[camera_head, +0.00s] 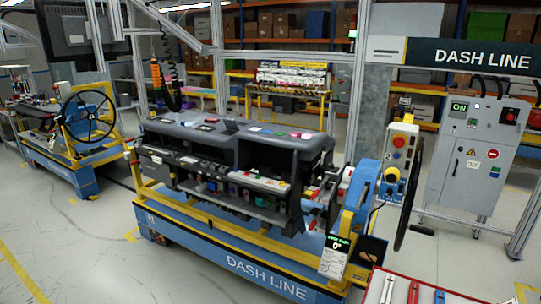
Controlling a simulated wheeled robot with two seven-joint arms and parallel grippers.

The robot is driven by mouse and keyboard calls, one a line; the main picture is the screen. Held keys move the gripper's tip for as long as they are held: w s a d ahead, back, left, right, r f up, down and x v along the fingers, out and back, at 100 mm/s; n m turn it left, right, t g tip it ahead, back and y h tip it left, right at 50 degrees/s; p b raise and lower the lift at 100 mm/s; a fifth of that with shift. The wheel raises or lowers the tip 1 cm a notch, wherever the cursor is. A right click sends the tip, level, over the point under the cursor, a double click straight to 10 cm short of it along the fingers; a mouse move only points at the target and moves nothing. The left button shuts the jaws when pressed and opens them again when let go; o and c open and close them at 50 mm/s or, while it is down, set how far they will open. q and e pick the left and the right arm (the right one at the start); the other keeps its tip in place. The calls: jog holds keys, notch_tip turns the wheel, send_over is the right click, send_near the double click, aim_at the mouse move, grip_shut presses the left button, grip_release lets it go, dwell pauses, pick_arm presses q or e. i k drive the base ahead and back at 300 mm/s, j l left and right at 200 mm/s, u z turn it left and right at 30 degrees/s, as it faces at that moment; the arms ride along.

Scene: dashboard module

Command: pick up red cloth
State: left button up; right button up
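I cannot pick out a red cloth for certain. Small flat red patches lie on top of the dark dashboard module (215,138), one near its back left and one near its right end; they are too small to tell what they are. Neither of my grippers is in view.
The module sits on a blue and yellow DASH LINE cart (215,257). A red-rimmed tray (455,294) with tools is at the bottom right. A black steering wheel (411,195) stands right of the cart, near a grey control cabinet (470,155). Floor at lower left is clear.

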aim_at(211, 120)
jog(key=i+j+z, duration=0.15)
jog(key=j, duration=0.35)
jog(key=i+j+z, duration=0.15)
jog(key=j, duration=0.35)
jog(key=i+j+z, duration=0.15)
jog(key=j, duration=0.35)
jog(key=i+j+z, duration=0.15)
jog(key=j, duration=0.4)
jog(key=j+z, duration=0.15)
jog(key=j, duration=0.35)
jog(key=i+j+z, duration=0.4)
jog(key=j, duration=0.9)
jog(key=i+j+z, duration=0.15)
jog(key=j+z, duration=0.25)
jog(key=j, duration=1)
jog(key=j+z, duration=0.4)
jog(key=j, duration=1)
